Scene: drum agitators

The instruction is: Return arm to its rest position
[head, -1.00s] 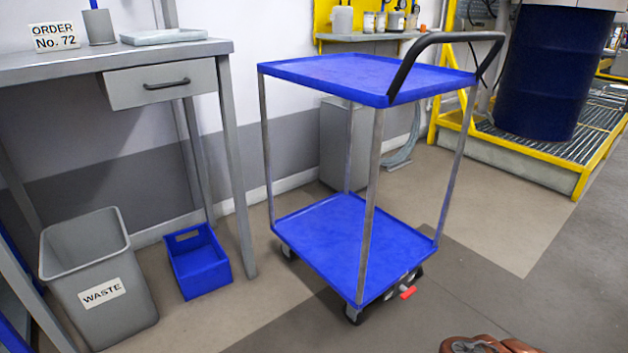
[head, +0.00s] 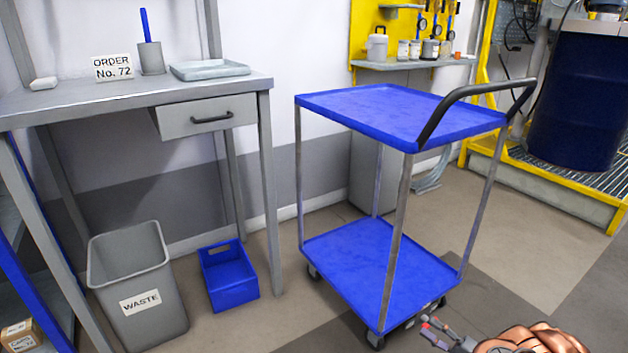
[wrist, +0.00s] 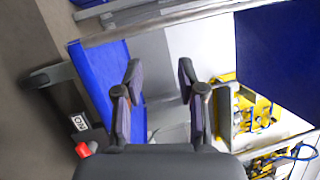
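My gripper (wrist: 160,80) is open in the wrist view, with its two dark fingers apart and nothing between them. In the head view, my copper-coloured arm shows at the bottom right edge, in front of the blue cart (head: 400,112). The cart also shows beyond the fingers in the wrist view (wrist: 92,75), tipped on its side in that picture. Both of its shelves are empty.
A grey workbench (head: 100,98) stands at the left, with a waste bin (head: 130,270) and a blue crate (head: 228,275) below. A dark blue drum (head: 578,105) stands on a yellow-framed platform (head: 560,188) at the right. Floor (head: 270,325) is clear in front.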

